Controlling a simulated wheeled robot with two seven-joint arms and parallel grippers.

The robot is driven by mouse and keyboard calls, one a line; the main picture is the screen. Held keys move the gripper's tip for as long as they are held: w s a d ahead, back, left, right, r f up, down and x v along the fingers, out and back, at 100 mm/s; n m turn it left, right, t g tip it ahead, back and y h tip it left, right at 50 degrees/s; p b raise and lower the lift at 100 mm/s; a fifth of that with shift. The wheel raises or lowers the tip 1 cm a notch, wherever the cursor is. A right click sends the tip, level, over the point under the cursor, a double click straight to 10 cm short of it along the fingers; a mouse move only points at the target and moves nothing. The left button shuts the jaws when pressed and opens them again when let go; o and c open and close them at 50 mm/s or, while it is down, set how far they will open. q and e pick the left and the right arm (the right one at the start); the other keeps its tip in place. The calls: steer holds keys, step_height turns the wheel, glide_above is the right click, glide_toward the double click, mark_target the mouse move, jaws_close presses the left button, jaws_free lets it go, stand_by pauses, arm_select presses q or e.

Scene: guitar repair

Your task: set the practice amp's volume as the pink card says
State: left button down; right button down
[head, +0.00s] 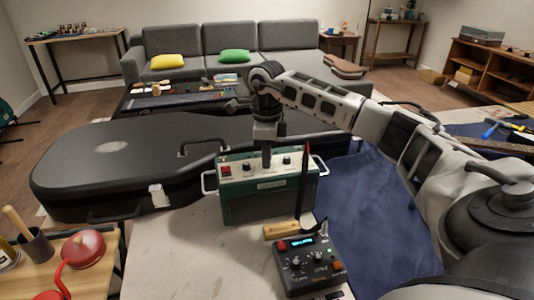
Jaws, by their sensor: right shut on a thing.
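The practice amp (272,204) is a dark green box with a pale control panel on top and metal side handles. It stands upright on the pale bench. The panel has a red switch (226,171) at the left and dark knobs, one left (246,167) and one right (286,161) of my gripper. My right gripper (266,160) points straight down at the middle of the panel and is shut on a knob there, which its fingers hide. I cannot make out the knob's setting or a pink card. My left gripper is not in view.
A dark pedal (309,265) with a lit display stands in front of the amp, with a wood-handled tool (288,229) beside it. A black guitar case (110,165) lies behind left. A blue cloth (365,205) lies right. Pale bench (185,255) is free at front left.

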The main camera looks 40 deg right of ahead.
steer(key=shift+r+m+p, duration=0.1)
steer(key=shift+m+p, duration=0.4)
steer(key=shift+m, duration=0.6)
steer(key=m+p, duration=0.1)
steer(key=m, duration=0.1)
steer(key=shift+m, duration=0.4)
steer(key=shift+m+p, duration=0.3)
steer(key=shift+m, duration=0.5)
steer(key=shift+m+p, duration=0.4)
steer(key=shift+m, duration=0.8)
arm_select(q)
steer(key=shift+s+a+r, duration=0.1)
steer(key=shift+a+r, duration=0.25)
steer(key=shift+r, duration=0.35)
arm_select(e)
steer(key=shift+m, duration=0.9)
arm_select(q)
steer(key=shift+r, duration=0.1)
arm_select(e)
steer(key=c, duration=1.3)
jaws_free()
steer(key=shift+c, duration=0.2)
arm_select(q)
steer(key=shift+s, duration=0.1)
